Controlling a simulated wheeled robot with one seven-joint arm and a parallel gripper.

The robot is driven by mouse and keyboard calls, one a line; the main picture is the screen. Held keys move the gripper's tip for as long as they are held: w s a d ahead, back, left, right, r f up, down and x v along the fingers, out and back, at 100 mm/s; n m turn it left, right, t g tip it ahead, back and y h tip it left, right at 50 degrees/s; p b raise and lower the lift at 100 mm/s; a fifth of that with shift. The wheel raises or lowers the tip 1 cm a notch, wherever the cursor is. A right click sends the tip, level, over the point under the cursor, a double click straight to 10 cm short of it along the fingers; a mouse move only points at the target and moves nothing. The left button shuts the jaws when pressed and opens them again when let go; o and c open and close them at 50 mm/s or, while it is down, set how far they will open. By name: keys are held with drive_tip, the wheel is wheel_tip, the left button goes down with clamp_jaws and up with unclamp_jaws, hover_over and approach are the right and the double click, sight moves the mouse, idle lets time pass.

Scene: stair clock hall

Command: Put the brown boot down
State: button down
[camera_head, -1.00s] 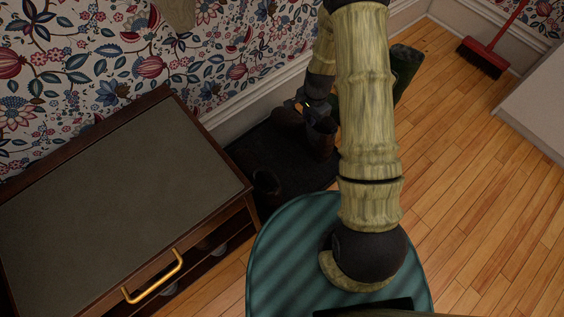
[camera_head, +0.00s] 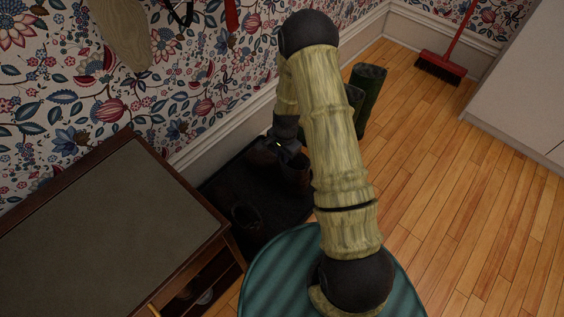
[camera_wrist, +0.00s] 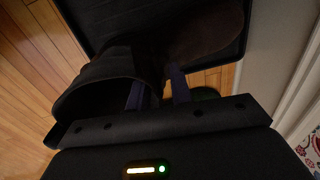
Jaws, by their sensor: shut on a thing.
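The brown boot (camera_head: 297,176) is at the far part of a dark mat (camera_head: 280,212), close to the wall. Its shaft opening faces up and its foot points to the left. My gripper (camera_head: 287,150) is at the top of the shaft, shut on its rim. In the wrist view, the two fingers (camera_wrist: 157,92) reach down at the boot's open shaft (camera_wrist: 100,92), with a dark brown foot beyond. I cannot tell whether the sole touches the mat. My arm hides part of the scene to the right.
Another dark boot (camera_head: 245,216) stands on the mat's near part. A wooden cabinet (camera_head: 120,225) is at left. Green boots (camera_head: 367,88) stand behind my arm. A red broom (camera_head: 440,66) leans at the back. The wooden floor at right is clear.

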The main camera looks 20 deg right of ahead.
drive_tip(key=shift+f+b, duration=1.25)
drive_tip(key=shift+f, duration=0.6)
drive_tip(key=c, duration=1.3)
unclamp_jaws()
drive_tip(key=shift+f, duration=0.1)
drive_tip(key=shift+o, duration=0.2)
wheel_tip(320, 180, up, 12)
drive_tip(key=p, duration=0.8)
drive_tip(key=shift+s+d, duration=0.3)
drive_tip(key=shift+s, duration=0.1)
